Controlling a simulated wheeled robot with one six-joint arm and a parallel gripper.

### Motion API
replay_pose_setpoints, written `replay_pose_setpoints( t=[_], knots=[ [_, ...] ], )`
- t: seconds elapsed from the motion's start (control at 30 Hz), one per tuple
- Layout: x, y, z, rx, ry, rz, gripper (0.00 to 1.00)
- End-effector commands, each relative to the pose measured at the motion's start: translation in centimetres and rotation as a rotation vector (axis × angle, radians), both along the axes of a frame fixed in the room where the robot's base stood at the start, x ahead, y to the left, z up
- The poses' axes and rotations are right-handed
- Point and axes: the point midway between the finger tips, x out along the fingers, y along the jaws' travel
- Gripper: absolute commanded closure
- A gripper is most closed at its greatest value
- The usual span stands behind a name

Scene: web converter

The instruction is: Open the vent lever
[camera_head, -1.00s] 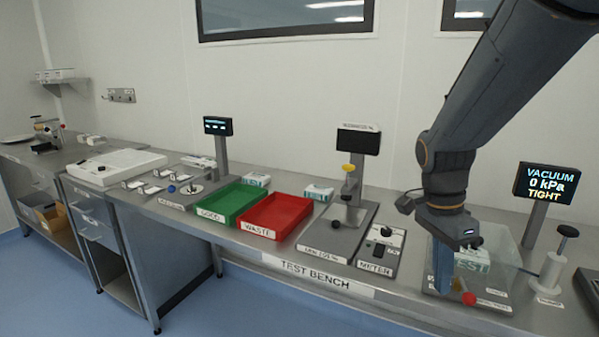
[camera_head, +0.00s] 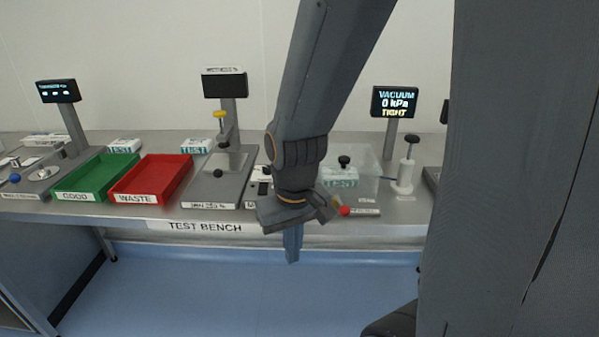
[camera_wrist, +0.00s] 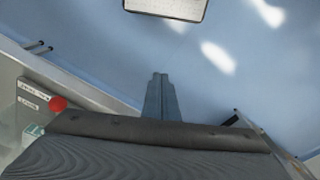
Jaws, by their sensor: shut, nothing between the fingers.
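A red ball knob (camera_head: 344,211), apparently the end of the vent lever, sits at the front left of the clear vacuum chamber (camera_head: 366,180). It also shows in the wrist view as a red ball (camera_wrist: 57,103) at the left. The lever's stem is mostly hidden behind my wrist. A pack marked TEST (camera_head: 340,177) is inside the chamber. My gripper (camera_head: 292,258) points down in front of the bench edge, left of the knob and apart from it. In the wrist view its fingers (camera_wrist: 160,78) are together and empty, with floor beyond.
The vacuum display (camera_head: 395,102) reads 0 kPa TIGHT. A white hand pump (camera_head: 404,175) stands right of the chamber. The red waste tray (camera_head: 152,178), green good tray (camera_head: 97,176) and a stand (camera_head: 222,170) are to the left. Floor (camera_head: 200,290) in front is clear.

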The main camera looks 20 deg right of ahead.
Motion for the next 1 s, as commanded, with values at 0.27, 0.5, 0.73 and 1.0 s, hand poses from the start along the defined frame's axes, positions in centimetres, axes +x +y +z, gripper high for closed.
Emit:
replay_pose_setpoints(
  t=[0.27, 0.5, 0.73, 1.0],
  knots=[
    [1.3, -4.8, 1.8, 0.059, 0.017, -0.481, 1.00],
    [1.8, -13.2, 5.0, 0.182, 0.058, -1.306, 1.00],
    [0.8, -20.6, 8.2, 0.315, 0.113, -2.000, 1.00],
    [-0.2, -24.2, 9.9, 0.397, 0.158, -2.357, 1.00]
  ],
)
